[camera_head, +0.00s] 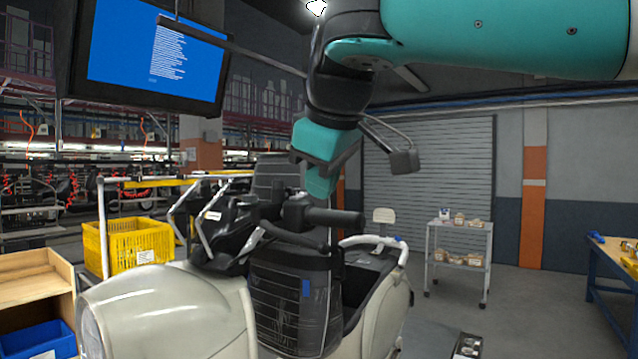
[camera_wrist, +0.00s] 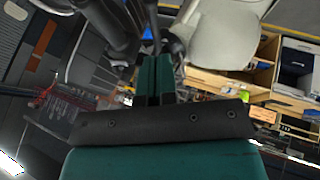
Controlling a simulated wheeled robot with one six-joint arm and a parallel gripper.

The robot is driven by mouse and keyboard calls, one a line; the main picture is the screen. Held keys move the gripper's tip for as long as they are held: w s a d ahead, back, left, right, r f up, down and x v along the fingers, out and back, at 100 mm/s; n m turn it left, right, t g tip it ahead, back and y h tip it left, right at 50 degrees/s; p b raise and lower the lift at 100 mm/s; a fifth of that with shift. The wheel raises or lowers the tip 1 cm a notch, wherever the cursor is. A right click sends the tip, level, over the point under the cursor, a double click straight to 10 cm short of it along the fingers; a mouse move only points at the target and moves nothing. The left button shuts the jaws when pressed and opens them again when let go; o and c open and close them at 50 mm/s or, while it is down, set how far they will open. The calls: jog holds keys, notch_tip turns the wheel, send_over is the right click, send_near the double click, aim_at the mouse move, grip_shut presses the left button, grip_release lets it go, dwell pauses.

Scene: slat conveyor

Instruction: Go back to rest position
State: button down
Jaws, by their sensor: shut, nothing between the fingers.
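My gripper (camera_head: 322,186) hangs from my teal and black arm in the upper middle of the head view. It appears above and behind the handlebar of a partly built scooter (camera_head: 165,305). In the wrist view my gripper (camera_wrist: 155,62) shows as two teal fingers side by side, shut and empty. The scooter's dark handlebar parts and pale body panel (camera_wrist: 222,35) lie beyond the fingertips. I cannot tell the exact gap between the fingers and the scooter.
A yellow crate (camera_head: 130,248) stands left behind the scooter, and a wooden shelf (camera_head: 35,280) with a blue bin is at front left. A grey cart (camera_head: 460,225) and blue workbench (camera_head: 612,262) stand right. A screen (camera_head: 150,55) hangs upper left. Floor between cart and bench is clear.

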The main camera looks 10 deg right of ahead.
jog(key=s+d+f+m+g+b, duration=0.1)
jog(key=s+d+f+g+b, duration=0.2)
jog(key=f, duration=0.8)
jog(key=s+d+f+b, duration=0.3)
jog(key=s+f+b, duration=0.15)
jog(key=f, duration=0.65)
jog(key=s+f+m+g+y+b, duration=0.2)
jog(key=s+f+g+y, duration=0.1)
jog(key=s+f, duration=1)
jog(key=shift+s+a+g+y, duration=0.3)
jog(key=shift+s+a+g, duration=0.1)
jog(key=shift+s, duration=0.8)
jog(key=shift+d, duration=0.15)
